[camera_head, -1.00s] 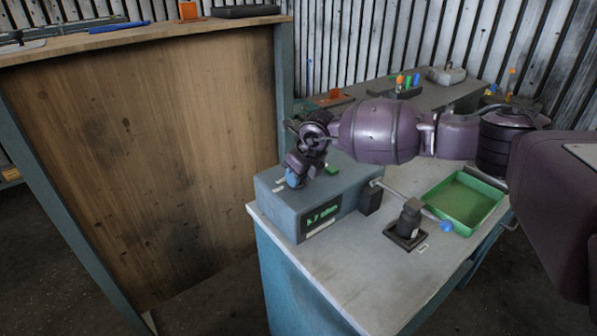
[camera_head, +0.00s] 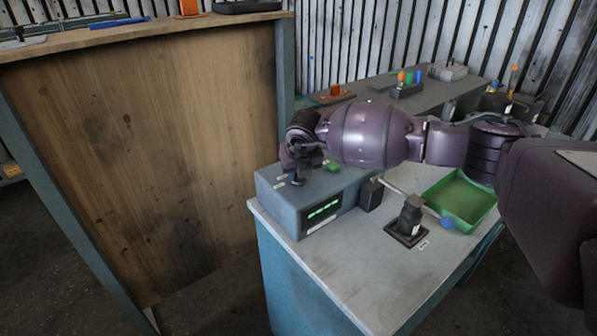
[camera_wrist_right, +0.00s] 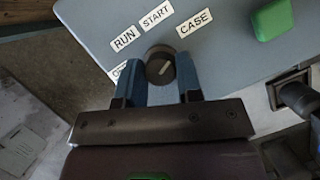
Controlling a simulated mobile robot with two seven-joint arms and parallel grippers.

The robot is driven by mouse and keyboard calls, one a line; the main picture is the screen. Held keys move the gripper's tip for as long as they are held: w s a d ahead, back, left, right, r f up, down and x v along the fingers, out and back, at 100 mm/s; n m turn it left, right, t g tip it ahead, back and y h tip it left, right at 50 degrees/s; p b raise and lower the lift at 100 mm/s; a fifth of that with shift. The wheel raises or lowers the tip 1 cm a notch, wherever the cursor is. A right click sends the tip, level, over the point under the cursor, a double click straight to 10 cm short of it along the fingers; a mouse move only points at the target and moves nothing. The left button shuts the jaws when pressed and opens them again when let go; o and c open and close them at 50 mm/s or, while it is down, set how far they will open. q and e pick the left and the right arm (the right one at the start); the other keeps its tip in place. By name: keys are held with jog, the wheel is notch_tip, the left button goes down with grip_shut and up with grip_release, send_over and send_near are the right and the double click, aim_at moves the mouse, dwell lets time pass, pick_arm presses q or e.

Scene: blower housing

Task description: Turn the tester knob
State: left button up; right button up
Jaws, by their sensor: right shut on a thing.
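The tester (camera_head: 282,205) is a blue-grey box at the left end of the bench, with a green-lit display (camera_head: 321,213) on its front. Its dark round knob (camera_wrist_right: 160,66) shows in the right wrist view, with a light pointer line slanting to the upper right. Labels RUN, START and CASE surround it; a further label is partly hidden by a finger. My right gripper (camera_wrist_right: 162,78) has its blue fingers on both sides of the knob and is shut on it. In the head view the right gripper (camera_head: 297,178) hides the knob. My left gripper is not in view.
A green button (camera_head: 333,167) is on the tester's top. A black fixture (camera_head: 410,217), a rod with a blue ball (camera_head: 447,223) and a green tray (camera_head: 440,186) are to the right. A wooden-panelled bench (camera_head: 150,160) stands at the left. The bench front is clear.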

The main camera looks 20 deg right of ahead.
jog(key=shift+r, duration=0.1)
jog(key=o, duration=0.9)
jog(key=shift+c, duration=0.2)
jog(key=shift+o, duration=0.3)
jog(key=v, duration=1)
jog(key=shift+s+r+b, duration=0.2)
jog(key=shift+r+b, duration=0.1)
jog(key=shift+s+f, duration=0.1)
